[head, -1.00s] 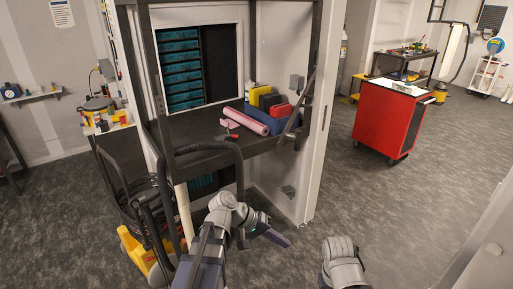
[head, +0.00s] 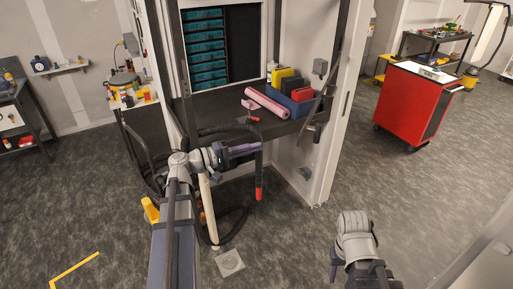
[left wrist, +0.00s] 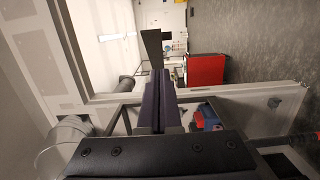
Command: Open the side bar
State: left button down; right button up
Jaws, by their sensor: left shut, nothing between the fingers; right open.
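A dark side bar (head: 316,110) slants down along the inner face of the right-hand white panel of the bench frame, at the bench's right end. My left gripper (head: 252,148) is shut and empty. It is in front of the bench's front edge, left of the bar and apart from it. Its purple fingers also show closed together in the left wrist view (left wrist: 158,90). A dark flat piece stands beyond the fingertips there; I cannot tell whether it is the bar. My right gripper (head: 333,268) is low at the front right, mostly hidden by its own arm, far from the bar.
The dark bench (head: 225,118) holds a pink roll (head: 266,103) and a blue bin (head: 297,103) with yellow and red items. A black hose with a red end (head: 258,193) hangs close to my left gripper. A red cabinet (head: 412,108) stands right. Floor between is clear.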

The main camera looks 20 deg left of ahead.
pick_arm(q)
jog(key=w+d, duration=0.5)
jog(key=d, duration=0.4)
jog(key=shift+d, duration=0.25)
pick_arm(e)
jog(key=shift+d, duration=0.1)
